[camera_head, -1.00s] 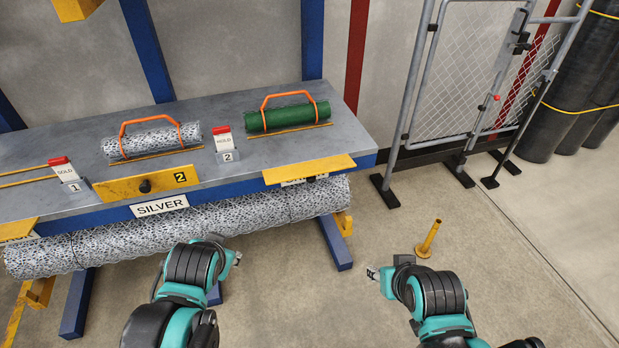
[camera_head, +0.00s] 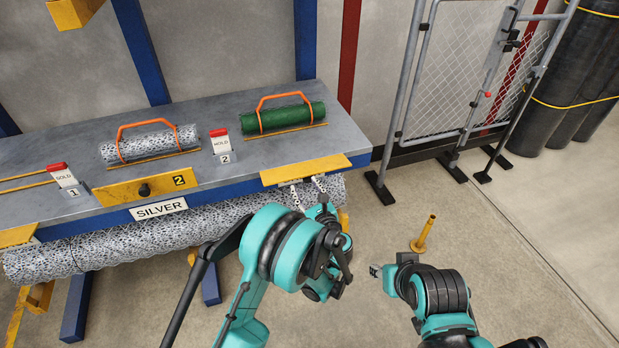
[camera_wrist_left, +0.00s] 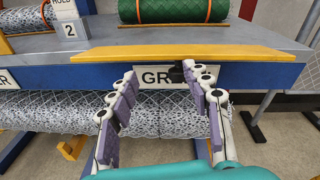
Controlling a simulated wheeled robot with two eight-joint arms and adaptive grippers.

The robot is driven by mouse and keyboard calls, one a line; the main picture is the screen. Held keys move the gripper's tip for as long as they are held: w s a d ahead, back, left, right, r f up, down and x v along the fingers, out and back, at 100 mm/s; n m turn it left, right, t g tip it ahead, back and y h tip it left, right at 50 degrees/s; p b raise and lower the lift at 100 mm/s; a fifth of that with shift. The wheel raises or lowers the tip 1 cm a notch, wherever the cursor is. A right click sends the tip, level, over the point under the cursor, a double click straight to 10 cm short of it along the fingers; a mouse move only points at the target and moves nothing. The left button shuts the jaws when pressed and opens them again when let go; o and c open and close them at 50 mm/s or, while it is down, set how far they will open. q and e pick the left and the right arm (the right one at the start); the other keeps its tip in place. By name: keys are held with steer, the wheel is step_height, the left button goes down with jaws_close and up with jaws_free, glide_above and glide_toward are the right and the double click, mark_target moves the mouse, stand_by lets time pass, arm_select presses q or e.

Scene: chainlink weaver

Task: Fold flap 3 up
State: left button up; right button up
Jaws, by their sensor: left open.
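Flap 3 is the yellow flap (camera_head: 306,171) at the right end of the bench's front edge, below the green roll. It lies folded out, with no number showing. In the left wrist view it is a long yellow strip (camera_wrist_left: 185,52), with a dark knob (camera_wrist_left: 178,74) just under its edge. My left gripper (camera_head: 308,189) is open just in front of and below the flap. Its fingers (camera_wrist_left: 160,78) are spread in the wrist view, one beside the knob; I cannot tell whether they touch. My right gripper (camera_head: 376,271) is over the floor, its jaws too small to judge.
Flap 2 (camera_head: 128,191) stands upright with a black knob. A green roll (camera_head: 284,118) and a silver mesh roll (camera_head: 150,145) lie on the bench (camera_head: 215,178). A long mesh roll (camera_head: 100,247) hangs beneath. A yellow post (camera_head: 425,235) stands on the floor near my right gripper.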

mark_target(309, 181)
arm_select(q)
steer(key=d+f+m, duration=0.1)
steer(key=d+f+m+t, duration=0.1)
steer(key=d, duration=0.1)
steer(key=shift+s+m, duration=0.15)
steer(key=shift+m, duration=0.15)
steer(key=b+x, duration=0.2)
steer(key=x, duration=0.5)
steer(key=shift+w+a, duration=0.1)
steer(key=shift+w, duration=0.2)
jaws_close()
